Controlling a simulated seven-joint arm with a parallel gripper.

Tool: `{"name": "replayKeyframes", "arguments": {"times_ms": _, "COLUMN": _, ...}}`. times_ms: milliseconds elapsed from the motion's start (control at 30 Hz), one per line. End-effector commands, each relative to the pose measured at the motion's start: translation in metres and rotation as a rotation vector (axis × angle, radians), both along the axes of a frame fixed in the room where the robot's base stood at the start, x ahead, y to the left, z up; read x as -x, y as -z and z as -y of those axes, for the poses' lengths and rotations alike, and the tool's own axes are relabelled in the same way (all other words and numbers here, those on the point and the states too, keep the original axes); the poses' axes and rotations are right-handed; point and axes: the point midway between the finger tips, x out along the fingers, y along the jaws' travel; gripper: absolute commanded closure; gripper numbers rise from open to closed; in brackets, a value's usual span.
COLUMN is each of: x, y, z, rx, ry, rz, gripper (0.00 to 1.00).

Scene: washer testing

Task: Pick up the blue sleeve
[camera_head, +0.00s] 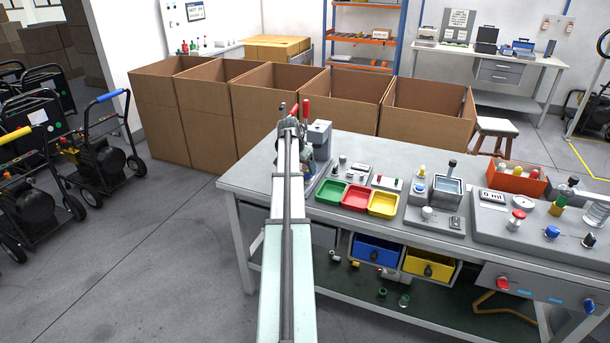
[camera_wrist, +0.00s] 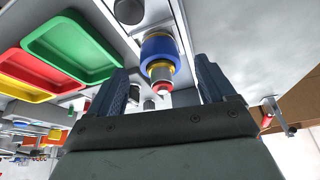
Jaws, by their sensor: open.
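The blue sleeve (camera_wrist: 158,48) shows in the wrist view as a thick blue ring. A yellowish band and a narrower tip with a red ring are in line with it. My gripper (camera_wrist: 161,66) is open, with one dark ribbed finger on each side of this stack in the picture. Gaps show between the fingers and the sleeve, and I see no contact. How far the sleeve lies beyond the fingertips is hard to tell.
Green (camera_head: 329,192), red (camera_head: 356,198) and yellow (camera_head: 384,204) trays stand right of my arm. Small fittings, a water container (camera_head: 447,188) and a test panel (camera_head: 500,222) fill the bench farther right. Open cardboard boxes (camera_head: 205,120) stand behind the bench.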

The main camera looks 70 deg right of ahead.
Motion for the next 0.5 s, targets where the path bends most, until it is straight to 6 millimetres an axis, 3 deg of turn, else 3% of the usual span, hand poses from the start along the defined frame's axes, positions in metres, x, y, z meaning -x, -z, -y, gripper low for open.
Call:
{"name": "replayKeyframes", "arguments": {"times_ms": 200, "x": 0.002, "y": 0.024, "z": 0.011, "rx": -0.001, "ry": 0.000, "rz": 0.000, "gripper": 0.17}}
{"name": "replayKeyframes", "arguments": {"times_ms": 467, "x": 0.002, "y": 0.026, "z": 0.012, "rx": 0.000, "ry": 0.000, "rz": 0.000, "gripper": 0.17}}
{"name": "replayKeyframes", "arguments": {"times_ms": 500, "x": 0.002, "y": 0.026, "z": 0.012, "rx": 0.000, "ry": 0.000, "rz": 0.000, "gripper": 0.21}}
